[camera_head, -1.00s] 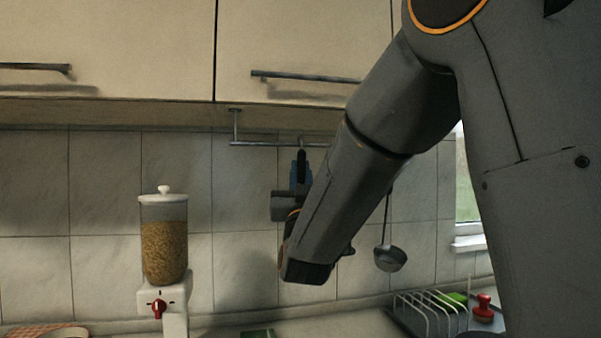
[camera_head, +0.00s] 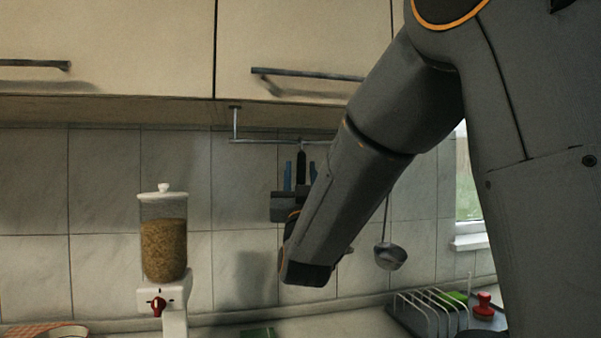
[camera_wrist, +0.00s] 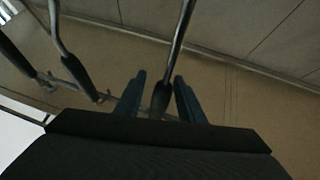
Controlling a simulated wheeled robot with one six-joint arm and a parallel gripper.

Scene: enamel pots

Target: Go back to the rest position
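My gripper (camera_head: 300,172) points up below the hanging rail (camera_head: 262,142) under the wall cabinet. Its two blue fingers are spread on either side of a dark utensil handle (camera_head: 301,160). In the wrist view the same handle (camera_wrist: 162,97) stands between the open fingers (camera_wrist: 158,98), with a gap on each side. The handle's top is at the rail; its lower part is hidden by my gripper and arm. A ladle (camera_head: 390,256) hangs to the right, its upper part behind my arm.
A grain dispenser (camera_head: 164,249) stands on the counter at left. A dish rack (camera_head: 430,311) and a red-handled object (camera_head: 484,304) are at lower right. Cabinet doors (camera_head: 105,45) are above. Other dark handles (camera_wrist: 84,77) hang close by in the wrist view. The tiled wall is behind.

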